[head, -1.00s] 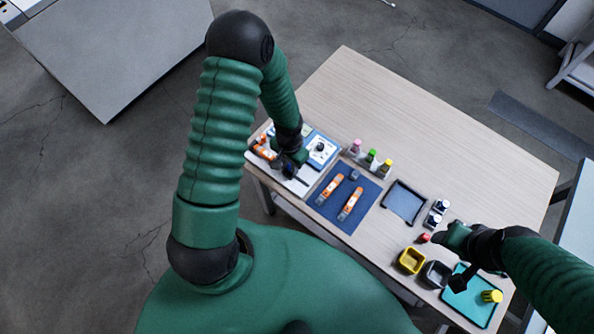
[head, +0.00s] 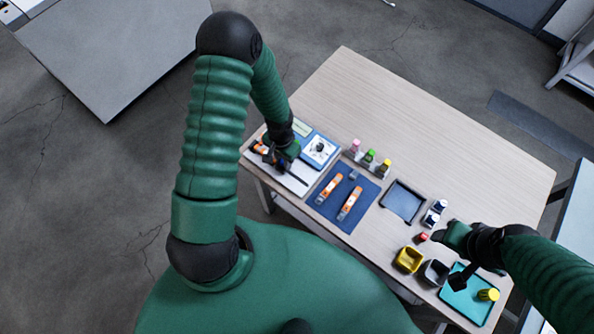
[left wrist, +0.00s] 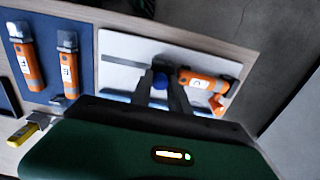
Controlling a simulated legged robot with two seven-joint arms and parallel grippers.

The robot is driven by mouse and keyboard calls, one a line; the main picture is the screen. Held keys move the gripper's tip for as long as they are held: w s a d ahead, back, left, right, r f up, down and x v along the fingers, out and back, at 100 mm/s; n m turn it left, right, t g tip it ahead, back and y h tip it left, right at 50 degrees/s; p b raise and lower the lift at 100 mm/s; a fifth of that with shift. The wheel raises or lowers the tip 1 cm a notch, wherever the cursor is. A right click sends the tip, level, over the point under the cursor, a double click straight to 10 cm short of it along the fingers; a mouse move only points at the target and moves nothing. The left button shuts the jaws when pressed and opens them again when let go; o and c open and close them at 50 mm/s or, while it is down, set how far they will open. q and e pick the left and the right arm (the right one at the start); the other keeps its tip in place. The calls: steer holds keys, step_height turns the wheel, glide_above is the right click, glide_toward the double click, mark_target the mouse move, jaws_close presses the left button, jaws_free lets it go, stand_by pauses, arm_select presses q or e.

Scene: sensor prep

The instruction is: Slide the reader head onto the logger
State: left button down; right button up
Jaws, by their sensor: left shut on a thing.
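My left gripper (head: 277,159) is over the white board (head: 296,184) at the table's left end. In the left wrist view my left gripper (left wrist: 163,90) is shut on a small dark blue piece (left wrist: 160,80), seemingly the reader head and mostly hidden between the fingers. An orange logger (left wrist: 200,80) with a white label lies on the board just right of the fingers. Its near end is close to the held piece; I cannot tell whether they touch. The logger (head: 260,148) is partly hidden in the head view. My right gripper (head: 459,281) is above the teal tray; its jaws are unclear.
Two orange loggers lie on a blue mat (head: 340,212). The back tabletop is clear.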

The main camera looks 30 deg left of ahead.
arm_select(q)
steer(key=shift+a, duration=0.4)
stand_by(0.3)
steer(key=c, duration=1.3)
jaws_free()
step_height(320, 180, up, 7)
steer(key=p, duration=0.7)
